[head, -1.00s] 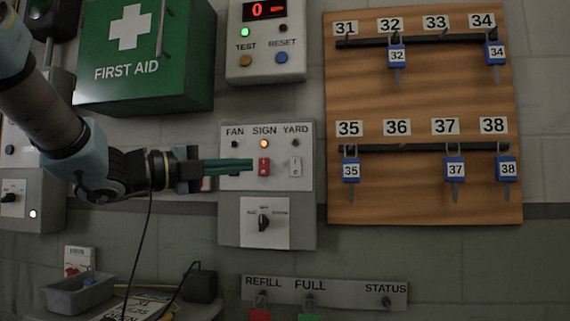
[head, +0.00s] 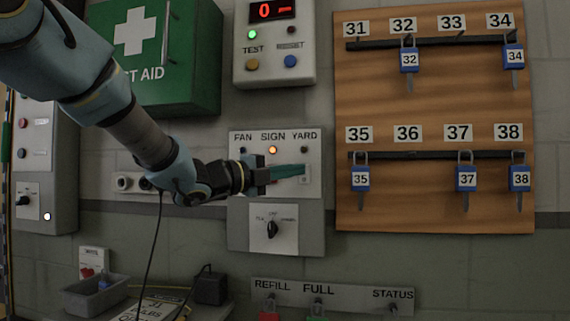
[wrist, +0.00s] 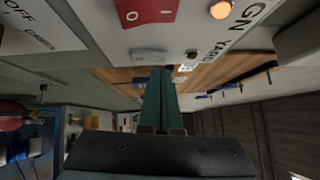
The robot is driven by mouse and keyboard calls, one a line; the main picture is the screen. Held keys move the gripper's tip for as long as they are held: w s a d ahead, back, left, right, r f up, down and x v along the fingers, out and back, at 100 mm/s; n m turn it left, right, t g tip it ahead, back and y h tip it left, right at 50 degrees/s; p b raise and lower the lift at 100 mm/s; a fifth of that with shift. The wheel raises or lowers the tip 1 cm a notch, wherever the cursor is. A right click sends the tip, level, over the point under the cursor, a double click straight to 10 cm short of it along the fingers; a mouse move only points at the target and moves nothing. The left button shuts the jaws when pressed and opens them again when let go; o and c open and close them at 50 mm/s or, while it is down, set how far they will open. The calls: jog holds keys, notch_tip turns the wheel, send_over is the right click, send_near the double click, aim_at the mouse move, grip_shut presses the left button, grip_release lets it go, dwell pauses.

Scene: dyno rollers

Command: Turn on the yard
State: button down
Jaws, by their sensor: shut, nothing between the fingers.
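The switch panel (head: 236,170) on the wall carries FAN, SIGN and YARD labels, each with a small lamp. The SIGN lamp (head: 272,150) glows orange; the YARD lamp (head: 304,150) is dark. The white YARD rocker switch (wrist: 150,55) shows in the wrist view, beside the red SIGN rocker (wrist: 150,12). In the head view my green fingers cover the SIGN rocker and overlap the upper part of the YARD rocker. My gripper (head: 304,169) is shut and empty, its tips in front of the YARD column. I cannot tell whether they touch the switch.
Below is a rotary selector (head: 272,229). Above is a box with a red display and TEST and RESET buttons (head: 291,61). A wooden key board (head: 435,105) with blue-tagged keys hangs at the right. A green first aid box (head: 200,60) is upper left.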

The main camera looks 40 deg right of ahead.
jog(key=shift+w+d, duration=0.25)
jog(key=shift+d, duration=0.1)
jog(key=shift+w+d+r+n+y+p, duration=0.1)
jog(key=shift+d+n+y+p, duration=0.15)
jog(key=shift+p, duration=0.45)
jog(key=shift+a, duration=0.1)
